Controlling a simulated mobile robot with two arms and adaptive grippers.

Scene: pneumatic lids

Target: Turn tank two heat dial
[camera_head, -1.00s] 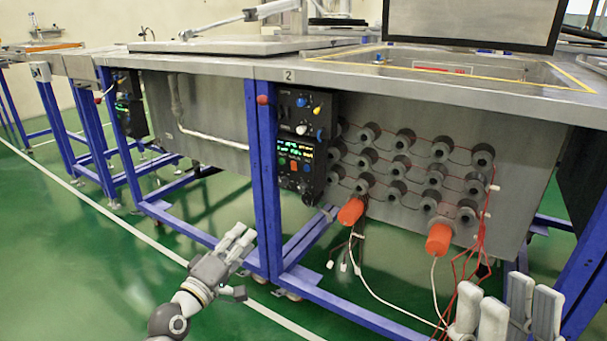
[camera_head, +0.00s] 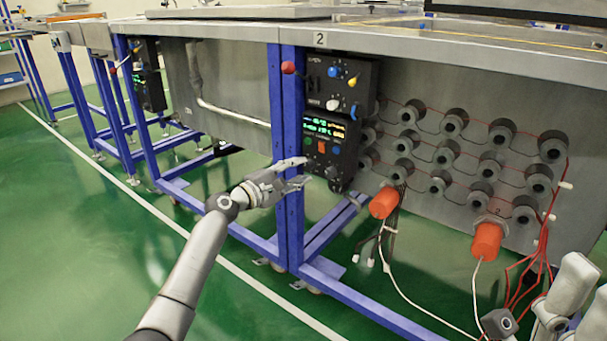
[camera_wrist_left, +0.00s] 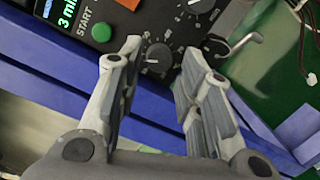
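The tank two control panel (camera_head: 329,142) hangs under the table edge beside a blue post, below the sign "2" (camera_head: 320,40). Its lower box has a lit display, coloured buttons and a dark round dial (camera_head: 333,172) at the bottom. The dial (camera_wrist_left: 158,56) also shows in the left wrist view, between the fingertips. My left gripper (camera_head: 304,171) is open in front of the blue post, just left of the dial. In the left wrist view its fingers (camera_wrist_left: 164,52) are apart, with no clear contact. My right gripper (camera_head: 568,290) is partly cut off at the lower right.
The blue post (camera_head: 285,130) is close to my left gripper. Orange plugs (camera_head: 384,203) and hanging wires lie to the right. The green floor (camera_head: 80,220) at left is clear.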

